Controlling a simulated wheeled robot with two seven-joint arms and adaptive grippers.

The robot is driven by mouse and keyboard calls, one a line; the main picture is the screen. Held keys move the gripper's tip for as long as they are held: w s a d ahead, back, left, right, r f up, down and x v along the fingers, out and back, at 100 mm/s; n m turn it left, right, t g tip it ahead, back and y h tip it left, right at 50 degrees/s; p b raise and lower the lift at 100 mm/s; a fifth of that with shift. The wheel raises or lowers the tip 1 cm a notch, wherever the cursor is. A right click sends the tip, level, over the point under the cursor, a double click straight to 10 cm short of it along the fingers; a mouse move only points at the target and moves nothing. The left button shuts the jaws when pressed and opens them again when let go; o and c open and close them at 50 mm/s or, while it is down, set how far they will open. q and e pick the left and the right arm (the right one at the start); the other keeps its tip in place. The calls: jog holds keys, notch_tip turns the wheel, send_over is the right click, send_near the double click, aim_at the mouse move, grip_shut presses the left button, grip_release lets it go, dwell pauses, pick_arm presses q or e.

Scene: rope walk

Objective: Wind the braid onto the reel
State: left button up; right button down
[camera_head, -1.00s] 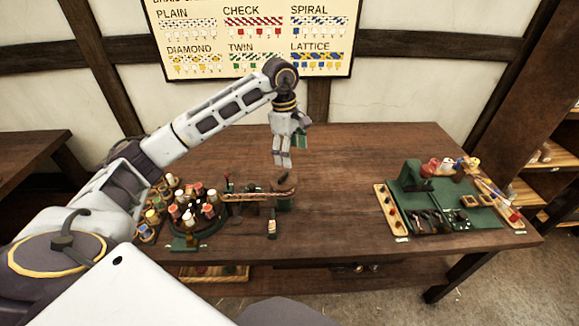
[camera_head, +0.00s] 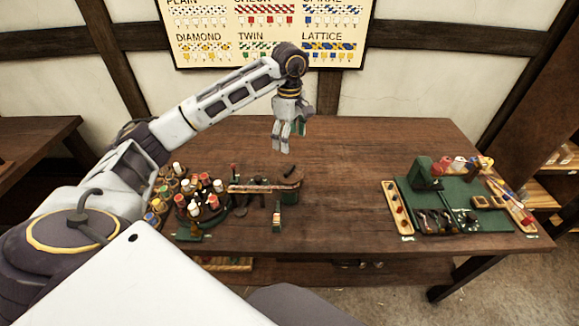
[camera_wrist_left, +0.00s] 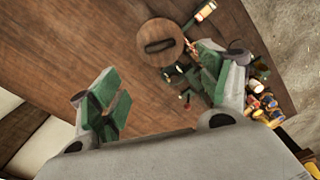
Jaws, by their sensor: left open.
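A patterned braid (camera_head: 258,188) stretches left to right near the middle of the bench, beside the round bobbin stand. A round wooden disc with a dark slot or handle on top, seemingly the reel (camera_head: 292,180), sits at the braid's right end. It also shows in the left wrist view as the disc (camera_wrist_left: 160,46). My left gripper (camera_head: 283,145) hangs above the bench, behind the reel in the head view. In the left wrist view my left gripper (camera_wrist_left: 165,95) has its green-padded fingers wide apart with nothing between them. My right gripper is out of view.
The bobbin stand (camera_head: 196,222) with several coloured bobbins is left of the braid. A small bottle-like item (camera_head: 277,218) stands in front. A green tray (camera_head: 470,219) with tools and a wooden peg rack (camera_head: 396,210) are at right. The bench between is clear.

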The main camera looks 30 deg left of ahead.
aim_at(289, 169)
pick_arm(q)
notch_tip(289, 169, down, 11)
jog(key=shift+f+p, duration=0.1)
jog(key=shift+p, duration=0.6)
jog(key=shift+f, duration=0.65)
jog(key=shift+c, duration=0.8)
jog(key=c, duration=0.9)
jog(key=shift+o, duration=0.2)
